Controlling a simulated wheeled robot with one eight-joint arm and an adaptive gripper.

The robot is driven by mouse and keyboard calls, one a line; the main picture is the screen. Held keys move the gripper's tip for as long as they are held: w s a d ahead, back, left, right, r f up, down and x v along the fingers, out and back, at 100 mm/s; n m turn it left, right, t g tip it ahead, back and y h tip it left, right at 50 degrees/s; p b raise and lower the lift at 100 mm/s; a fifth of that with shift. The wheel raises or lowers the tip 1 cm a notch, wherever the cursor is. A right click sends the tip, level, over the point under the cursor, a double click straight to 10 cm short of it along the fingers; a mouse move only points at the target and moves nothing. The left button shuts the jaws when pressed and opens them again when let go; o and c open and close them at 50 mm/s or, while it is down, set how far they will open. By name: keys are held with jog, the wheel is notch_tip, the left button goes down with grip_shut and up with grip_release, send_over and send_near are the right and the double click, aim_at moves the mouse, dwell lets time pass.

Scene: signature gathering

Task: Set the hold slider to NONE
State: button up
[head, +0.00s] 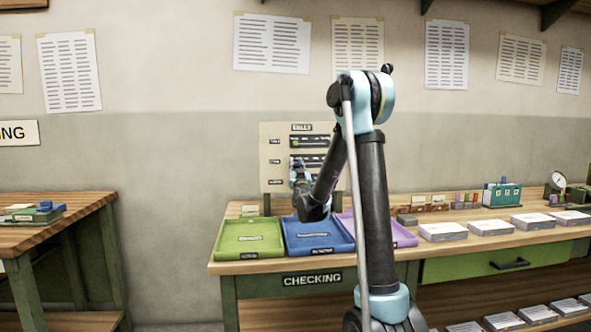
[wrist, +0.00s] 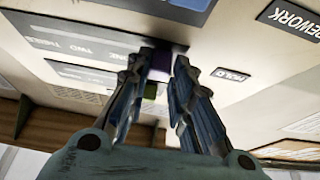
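The rules board (head: 270,158) stands at the back of the checking table, with dark slider tracks and small labels. In the wrist view the HOLD label (wrist: 231,76) lies right of my fingers, and a slider scale (wrist: 88,53) with the words ONE, TWO and THREE lies to the left, upside down. NONE is not readable; my fingers cover part of that row. A purple slider knob (wrist: 161,60) sits between the tips of my gripper (wrist: 164,66). Whether the fingers press on it is unclear. In the head view my gripper (head: 299,174) is at the board's lower part.
A green tray (head: 227,246), a blue tray (head: 338,245) and a purple tray (head: 404,238) lie below the board. Paper stacks (head: 443,232) are to the right. A small green patch (wrist: 150,91) shows between my fingers. A REWORK label (wrist: 290,18) is at upper right.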

jog(key=shift+o, duration=1.4)
jog(key=shift+a, duration=0.3)
jog(key=shift+d, duration=0.1)
jog(key=shift+d, duration=0.1)
jog(key=v, duration=1.2)
jog(key=shift+f, duration=0.15)
